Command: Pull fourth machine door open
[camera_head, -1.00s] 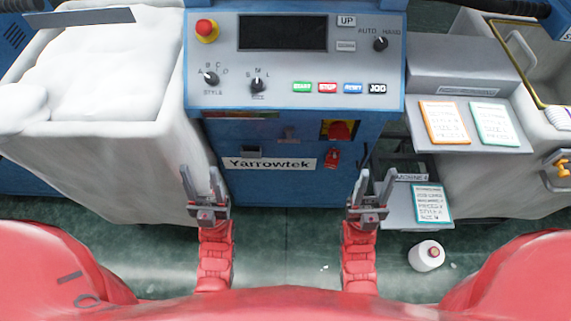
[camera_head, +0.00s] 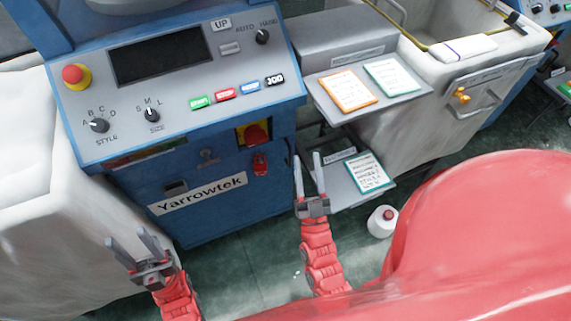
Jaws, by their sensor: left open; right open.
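A blue and grey knitting machine (camera_head: 215,205) labelled Yarrowtek stands in front of me, with a sloped control panel (camera_head: 230,70). A second machine with a pale body (camera_head: 410,110) stands at the right, with a grey door-like panel (camera_head: 487,98) and an orange latch (camera_head: 461,96). I cannot tell which machine is the fourth. My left gripper (camera_head: 135,248) is open and empty low in front of the left pale bin. My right gripper (camera_head: 309,178) is open and empty beside the blue cabinet's right edge, apart from the orange latch.
A grey shelf (camera_head: 410,95) holds an orange-framed card (camera_head: 347,88) and a green-framed card (camera_head: 393,76). A lower shelf (camera_head: 345,196) holds another card (camera_head: 368,173). A white yarn cone (camera_head: 382,222) stands on the green floor (camera_head: 255,260). A pale bin (camera_head: 85,220) is at left.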

